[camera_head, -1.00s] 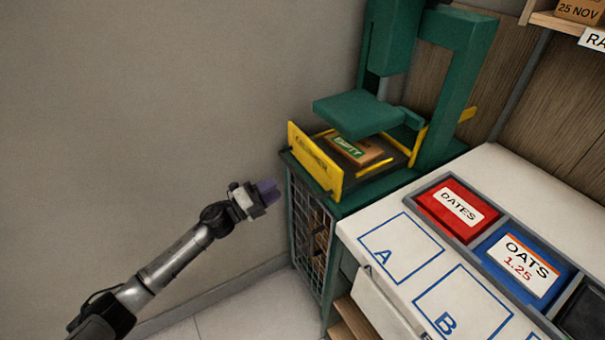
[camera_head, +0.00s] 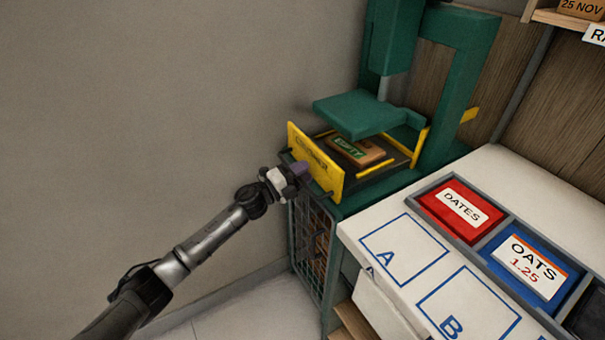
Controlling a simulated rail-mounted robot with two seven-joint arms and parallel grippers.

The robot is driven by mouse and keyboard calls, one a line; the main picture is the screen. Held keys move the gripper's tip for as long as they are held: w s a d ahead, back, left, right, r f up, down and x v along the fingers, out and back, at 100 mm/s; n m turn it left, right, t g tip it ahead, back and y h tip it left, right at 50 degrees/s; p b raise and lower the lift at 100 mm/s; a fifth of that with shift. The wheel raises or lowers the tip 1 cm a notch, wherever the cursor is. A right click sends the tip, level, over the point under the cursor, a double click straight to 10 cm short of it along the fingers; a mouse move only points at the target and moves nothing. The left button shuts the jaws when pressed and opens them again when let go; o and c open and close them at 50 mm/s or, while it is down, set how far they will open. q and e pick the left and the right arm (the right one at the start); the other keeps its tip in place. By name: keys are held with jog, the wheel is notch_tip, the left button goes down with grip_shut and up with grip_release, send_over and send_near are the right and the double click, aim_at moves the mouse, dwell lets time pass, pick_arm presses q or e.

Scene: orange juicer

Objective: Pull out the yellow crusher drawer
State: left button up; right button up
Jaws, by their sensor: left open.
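The yellow crusher drawer front (camera_head: 328,183) stands upright on the near side of the green crusher (camera_head: 385,118). Behind the front, a brown box with a green "EMPTY" label (camera_head: 350,149) lies on the dark bed under the green press plate. My left gripper (camera_head: 303,170) is open, with its purple fingertips close in front of the yellow front's left half, by a dark handle. It partly covers the lettering there. I cannot tell whether the fingers touch the handle. My right gripper is out of view.
A white counter with blue squares A (camera_head: 400,250) and B (camera_head: 470,308) lies to the right. Red DATES (camera_head: 458,210) and blue OATS (camera_head: 528,268) bins sit there. A mesh cage (camera_head: 311,240) is below the crusher. The grey wall is at the left.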

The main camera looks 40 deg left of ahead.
pick_arm(q)
grip_shut()
dwell(0.3)
dwell(0.3)
